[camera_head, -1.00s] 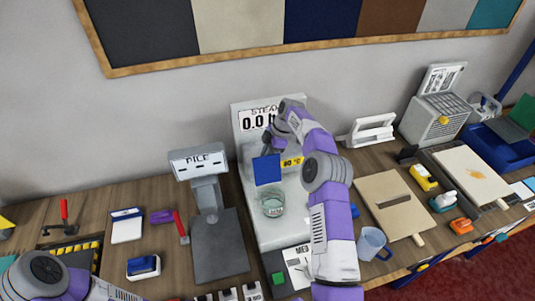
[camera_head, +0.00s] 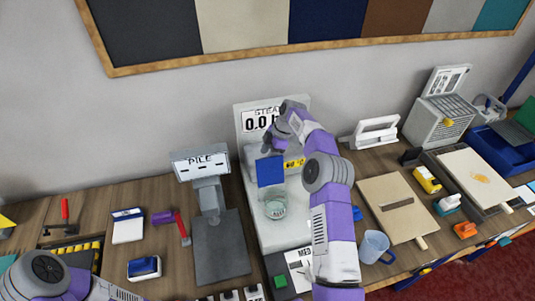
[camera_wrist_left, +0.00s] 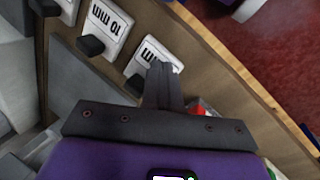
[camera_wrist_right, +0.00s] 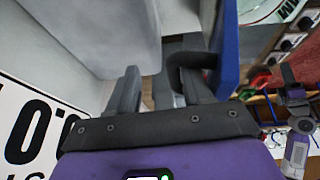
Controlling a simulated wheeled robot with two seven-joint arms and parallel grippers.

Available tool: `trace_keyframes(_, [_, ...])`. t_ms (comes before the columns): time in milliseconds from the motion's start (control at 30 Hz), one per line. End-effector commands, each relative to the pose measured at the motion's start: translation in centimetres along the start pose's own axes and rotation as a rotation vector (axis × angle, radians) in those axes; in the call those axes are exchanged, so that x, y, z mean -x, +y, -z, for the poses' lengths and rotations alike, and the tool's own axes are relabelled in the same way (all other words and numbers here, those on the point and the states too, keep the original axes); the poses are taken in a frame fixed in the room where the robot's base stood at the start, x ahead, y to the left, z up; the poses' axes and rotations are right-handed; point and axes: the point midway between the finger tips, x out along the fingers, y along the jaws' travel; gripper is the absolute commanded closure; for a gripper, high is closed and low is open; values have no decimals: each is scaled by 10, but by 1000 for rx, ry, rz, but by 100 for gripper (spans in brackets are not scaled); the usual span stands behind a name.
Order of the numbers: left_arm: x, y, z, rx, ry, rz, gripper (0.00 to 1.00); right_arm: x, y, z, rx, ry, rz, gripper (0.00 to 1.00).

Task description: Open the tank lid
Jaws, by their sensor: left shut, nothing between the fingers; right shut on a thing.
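The steam station (camera_head: 292,226) stands at the centre of the head view, with a "STEAM 0.0" panel (camera_head: 259,121) at its back. My right gripper (camera_wrist_right: 160,90) is at its upper part, its fingers closed around a grey piece that looks like a handle. A pale grey box-like surface (camera_wrist_right: 85,30), perhaps the tank or its lid, lies just beyond the fingers. An upright blue panel (camera_head: 270,171) is beside the gripper; it also shows in the right wrist view (camera_wrist_right: 229,45). The arm hides part of the tank. My left gripper (camera_wrist_left: 165,85) is shut and empty, near the labelled blocks (camera_wrist_left: 105,30).
A round glass dish (camera_head: 275,208) sits on the station below the blue panel. The pile scale (camera_head: 221,250) stands to the left. The table's front edge (camera_wrist_left: 230,75) is near my left gripper.

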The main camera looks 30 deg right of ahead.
Motion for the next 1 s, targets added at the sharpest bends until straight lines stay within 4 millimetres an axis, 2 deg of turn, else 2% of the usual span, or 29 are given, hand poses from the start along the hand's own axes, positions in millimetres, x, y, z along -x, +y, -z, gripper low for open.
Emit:
trace_keyframes(33, [-1,0,0,0,0,0,100,-5,-1,-9,-5,-15,0,60])
trace_keyframes(467, [-1,0,0,0,0,0,100,-2,0,-10,-6,-17,0,60])
trace_keyframes(567, [-2,-1,0,0,0,0,100,10,0,-9,-6,-18,-5,60])
trace_keyframes(800, [-5,-2,0,0,0,0,100,58,-1,-6,-5,-17,-19,60])
trace_keyframes(1000, [-4,-1,0,0,0,0,100,77,-4,1,-1,-9,-11,60])
